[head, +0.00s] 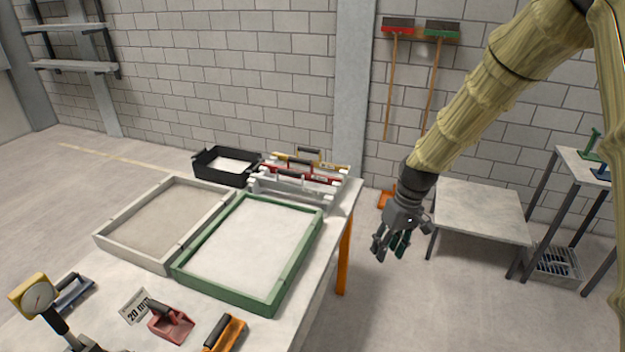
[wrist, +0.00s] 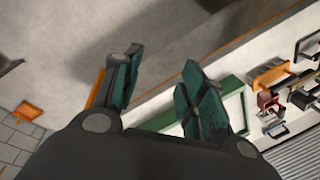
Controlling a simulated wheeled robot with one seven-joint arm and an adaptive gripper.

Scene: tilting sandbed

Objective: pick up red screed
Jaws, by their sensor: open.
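The red screed (head: 305,177) is a long red bar with a dark handle. It rests in a white rack (head: 290,193) at the back of the table, between a yellow screed (head: 310,162) behind and a pale grey bar in front. My gripper (head: 391,250) is open and empty, hanging in the air to the right of the table, well apart from the rack. Its spread fingers (wrist: 162,80) also show in the wrist view, with floor and table edge beyond. I cannot make out the red screed in the wrist view.
A green frame (head: 273,303) and a grey frame (head: 115,246) lie on the table, with a black tray (head: 205,174) behind. A red hand tool (head: 180,328), an orange float (head: 236,328) and a dial gauge (head: 38,297) are in front. A low grey table (head: 480,208) stands right.

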